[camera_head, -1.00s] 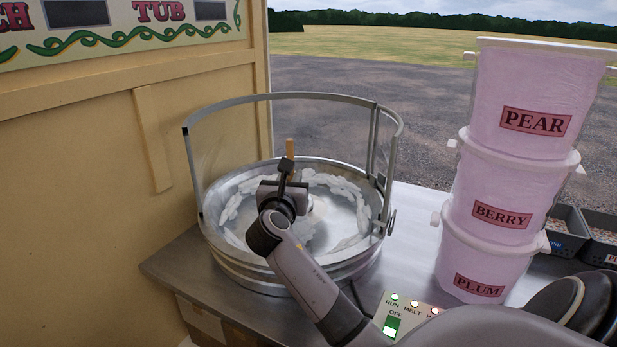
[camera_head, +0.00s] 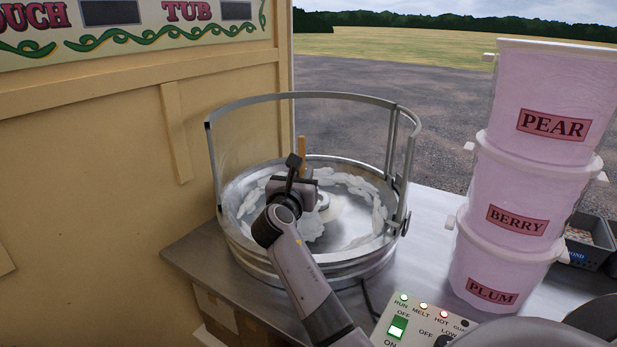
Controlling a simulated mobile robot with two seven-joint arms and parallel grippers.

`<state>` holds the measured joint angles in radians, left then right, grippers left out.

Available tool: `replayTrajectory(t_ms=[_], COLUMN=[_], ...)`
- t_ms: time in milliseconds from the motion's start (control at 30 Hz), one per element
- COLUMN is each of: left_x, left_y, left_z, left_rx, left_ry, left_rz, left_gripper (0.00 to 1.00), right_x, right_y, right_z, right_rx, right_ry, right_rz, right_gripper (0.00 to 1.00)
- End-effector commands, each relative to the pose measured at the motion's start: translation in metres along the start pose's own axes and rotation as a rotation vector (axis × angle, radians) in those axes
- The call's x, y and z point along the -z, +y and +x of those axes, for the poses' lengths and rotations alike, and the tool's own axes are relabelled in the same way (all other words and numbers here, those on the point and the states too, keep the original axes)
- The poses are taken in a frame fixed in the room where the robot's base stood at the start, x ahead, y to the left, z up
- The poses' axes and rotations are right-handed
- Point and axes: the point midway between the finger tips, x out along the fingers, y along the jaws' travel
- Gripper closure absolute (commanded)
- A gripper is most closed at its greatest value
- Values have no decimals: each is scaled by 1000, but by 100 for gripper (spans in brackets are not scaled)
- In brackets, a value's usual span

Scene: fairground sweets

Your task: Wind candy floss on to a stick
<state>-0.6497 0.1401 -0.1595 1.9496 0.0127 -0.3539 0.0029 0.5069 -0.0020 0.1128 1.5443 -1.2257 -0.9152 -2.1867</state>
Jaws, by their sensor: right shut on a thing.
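The candy floss machine's round metal bowl (camera_head: 262,253) stands on the counter with a clear guard around its back. White candy floss (camera_head: 364,188) lies in a loose ring along the inside of the bowl wall. My right gripper (camera_head: 300,176) is over the bowl and shut on a wooden stick (camera_head: 303,150). The stick's upper end shows above the jaws; its lower part is hidden behind my gripper and wrist, so I cannot tell whether floss clings to it. My left gripper is not in view.
The control panel (camera_head: 416,322) has lit lamps and a green switch. Stacked pink tubs, with the pear tub (camera_head: 548,95) on top, stand at the right. A dark tray (camera_head: 588,240) is behind them. A yellow wall (camera_head: 90,190) bounds the left.

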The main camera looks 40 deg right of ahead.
Motion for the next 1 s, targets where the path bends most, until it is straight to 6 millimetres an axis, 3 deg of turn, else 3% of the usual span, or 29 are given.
replayTrajectory(t_ms=[167,400,567,1000], left_x=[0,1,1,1], left_y=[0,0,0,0], left_z=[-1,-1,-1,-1], left_rx=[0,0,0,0], left_ry=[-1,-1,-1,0], left_rz=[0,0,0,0], left_gripper=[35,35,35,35], right_x=[0,0,-5,-57], right_y=[-9,-47,-46,-46], right_z=[2,11,12,12], right_rx=[0,1,-2,-1], right_ry=[1,0,0,-2], right_rz=[-2,-2,0,1], right_gripper=[100,100,100,100])
